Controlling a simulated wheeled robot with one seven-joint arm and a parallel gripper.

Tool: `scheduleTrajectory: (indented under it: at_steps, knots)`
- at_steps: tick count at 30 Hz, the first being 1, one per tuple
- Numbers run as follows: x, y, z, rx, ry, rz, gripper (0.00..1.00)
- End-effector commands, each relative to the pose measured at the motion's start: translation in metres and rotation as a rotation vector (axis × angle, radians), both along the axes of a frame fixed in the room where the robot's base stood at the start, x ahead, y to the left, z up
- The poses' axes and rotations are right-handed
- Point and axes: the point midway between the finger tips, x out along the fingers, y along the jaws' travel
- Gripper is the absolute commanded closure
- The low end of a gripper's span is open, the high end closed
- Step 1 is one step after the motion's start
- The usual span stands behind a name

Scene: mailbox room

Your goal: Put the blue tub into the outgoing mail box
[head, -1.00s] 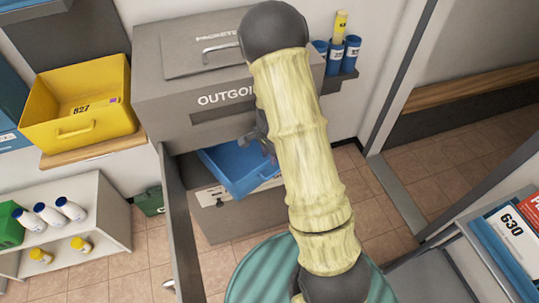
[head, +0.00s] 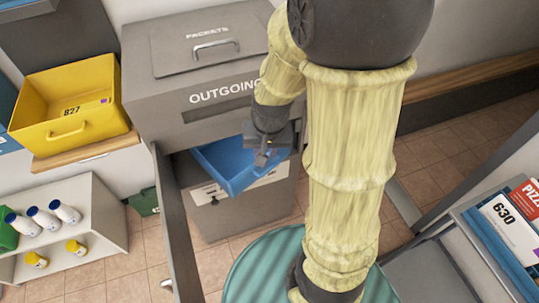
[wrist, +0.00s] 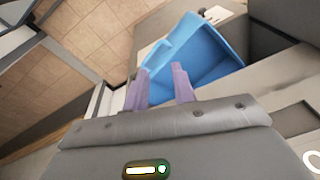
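The blue tub (head: 228,165) sits tilted in the opening below the slot of the grey outgoing mail box (head: 165,120). The box's grey door (head: 178,225) hangs open on the left. My gripper (head: 262,158) is at the tub's right side in the head view. In the wrist view the tub (wrist: 205,50) lies just beyond my two purple fingers (wrist: 160,86), which are apart with a gap between them. The tub's near rim is close to the fingertips; I cannot tell whether they touch it. My arm hides the box's right side in the head view.
A yellow tub (head: 70,105) marked 827 stands on a wooden shelf at the left. Below it, a white shelf unit (head: 105,225) holds several bottles. A rack with parcels (head: 510,225) stands at the right.

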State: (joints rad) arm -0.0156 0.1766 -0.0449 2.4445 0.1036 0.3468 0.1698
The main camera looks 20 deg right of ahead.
Motion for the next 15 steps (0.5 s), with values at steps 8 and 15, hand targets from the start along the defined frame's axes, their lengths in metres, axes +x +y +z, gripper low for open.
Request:
scheduleTrajectory:
  at_steps: [8, 15]
  knots:
    - [-0.041, 0.003, 0.027, -0.081, -0.058, 0.28, 0.74]
    - [-0.042, 0.003, 0.027, -0.083, -0.058, 0.287, 0.74]
